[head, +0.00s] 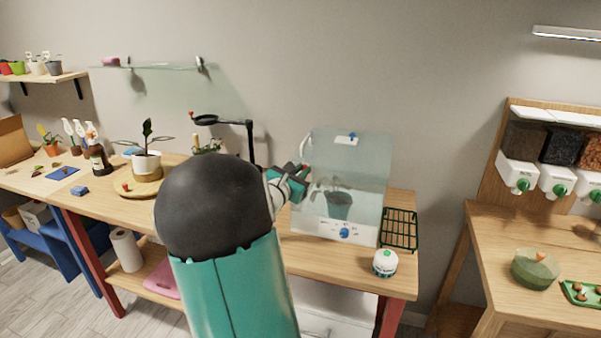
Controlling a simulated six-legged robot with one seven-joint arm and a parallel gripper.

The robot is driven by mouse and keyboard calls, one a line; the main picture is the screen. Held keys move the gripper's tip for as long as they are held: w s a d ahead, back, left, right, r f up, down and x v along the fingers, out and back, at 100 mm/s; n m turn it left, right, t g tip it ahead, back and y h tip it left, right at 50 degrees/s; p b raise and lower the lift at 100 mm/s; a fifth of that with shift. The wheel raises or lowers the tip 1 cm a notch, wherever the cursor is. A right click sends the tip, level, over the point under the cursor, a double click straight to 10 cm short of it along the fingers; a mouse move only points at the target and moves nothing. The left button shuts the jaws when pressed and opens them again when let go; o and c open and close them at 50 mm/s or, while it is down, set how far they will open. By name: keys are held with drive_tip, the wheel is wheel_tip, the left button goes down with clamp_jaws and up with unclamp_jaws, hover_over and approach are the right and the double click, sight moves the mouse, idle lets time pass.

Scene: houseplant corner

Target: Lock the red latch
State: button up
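A clear-walled case (372,185) with a white lower front panel stands on the right part of the wooden bench. A potted plant (337,205) shows dimly inside it. One blue fitting (345,232) is on the front panel and another (352,137) is near the top. A tiny reddish spot (305,166) shows at the case's left side, right by my gripper; I cannot tell whether it is the red latch. My gripper (300,177) is at that left side, small and partly hidden by my arm. Its finger opening and any contact are unclear.
A green wire rack (400,229) and a white round container (385,262) are right of the case. A black stand (249,140) rises behind my arm. A potted plant (147,165) and bottles are left. A second bench (500,260) with dispensers is at right.

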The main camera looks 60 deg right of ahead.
clamp_jaws()
drive_tip(key=n, duration=0.1)
drive_tip(key=w+n, duration=0.1)
drive_tip(key=shift+a+n+h, duration=0.1)
drive_tip(key=shift+n+h, duration=0.2)
drive_tip(key=shift+n, duration=0.1)
drive_tip(key=o, duration=0.6)
unclamp_jaws()
drive_tip(key=shift+a, duration=0.15)
drive_tip(key=a, duration=1.3)
drive_tip(key=shift+w+a+f, duration=0.25)
drive_tip(key=shift+a+f, duration=0.05)
drive_tip(key=shift+f, duration=0.05)
